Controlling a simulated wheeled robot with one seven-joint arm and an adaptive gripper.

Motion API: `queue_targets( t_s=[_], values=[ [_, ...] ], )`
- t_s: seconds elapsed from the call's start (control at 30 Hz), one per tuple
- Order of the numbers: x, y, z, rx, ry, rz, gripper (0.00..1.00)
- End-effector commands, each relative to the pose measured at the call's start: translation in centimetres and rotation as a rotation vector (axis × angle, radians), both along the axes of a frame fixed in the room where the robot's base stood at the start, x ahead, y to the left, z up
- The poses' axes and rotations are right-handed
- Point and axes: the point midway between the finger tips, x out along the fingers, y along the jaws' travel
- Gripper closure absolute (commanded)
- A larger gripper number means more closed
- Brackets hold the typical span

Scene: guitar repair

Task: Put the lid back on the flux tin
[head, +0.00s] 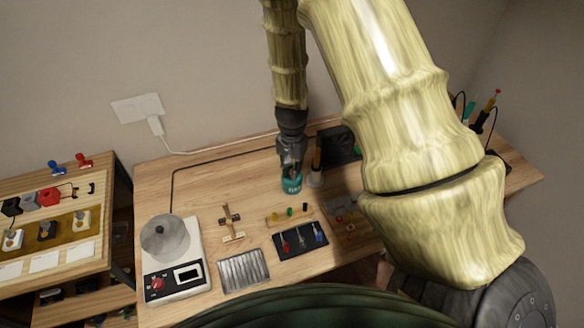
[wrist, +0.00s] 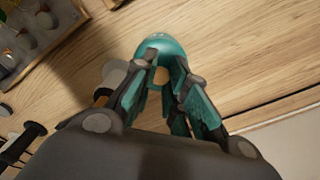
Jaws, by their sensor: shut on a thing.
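The teal flux tin (head: 291,186), with pale lettering on its side, stands upright on the workbench in the head view. My gripper (head: 291,168) points down directly over the tin and hides most of its top. In the wrist view my gripper (wrist: 162,66) is shut on a teal piece (wrist: 163,45) at its fingertips, which appears to be the lid. Lid and tin cannot be told apart clearly, and I cannot tell whether the lid is seated on the rim. A small tan round patch shows between the fingers.
In front are small coloured pegs (head: 290,212), a dark tool mat (head: 300,241), a wooden stand (head: 231,222) and a scale-like device (head: 175,278). Bench (head: 205,175) left of the tin is clear.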

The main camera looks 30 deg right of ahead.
Motion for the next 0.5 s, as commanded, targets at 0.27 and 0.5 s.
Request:
queue_targets(
  t_s=[0.27, 0.5],
  values=[
    [0.01, -0.01, -0.01, 0.0, 0.0, 0.0, 1.0],
    [0.0, -0.01, 0.0, 0.0, 0.0, 0.0, 0.6]
  ],
)
